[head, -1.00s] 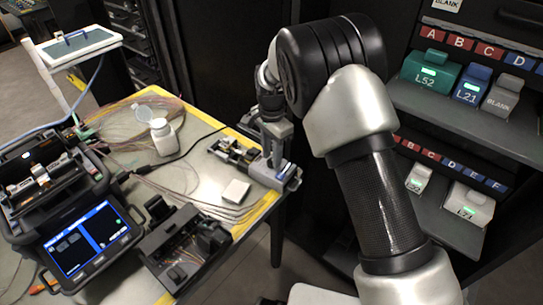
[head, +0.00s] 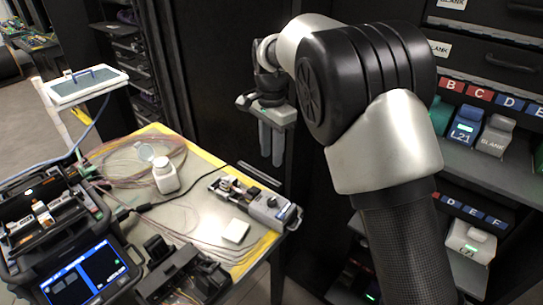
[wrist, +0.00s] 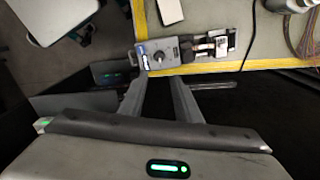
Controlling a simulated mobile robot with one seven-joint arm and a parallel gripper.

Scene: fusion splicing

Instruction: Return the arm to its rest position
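My gripper (head: 271,146) hangs fingers-down in the head view, above and behind the table's far right corner. In the wrist view my gripper (wrist: 158,84) shows two fingers with a gap between them and nothing held. A grey device with a round knob (head: 265,205) lies on the table corner, below and apart from the fingers. It also shows in the wrist view (wrist: 163,52), beyond the fingertips. My arm is bent, with its large black joint high in front of the dark cabinet.
The worktable (head: 205,217) holds a splicer with a lit screen (head: 88,280), a black open tool (head: 180,275), a white bottle (head: 166,176), a small white block (head: 235,230) and loose fibres. A shelf rack with blue L21 (head: 465,127) and blank modules stands close right of my arm.

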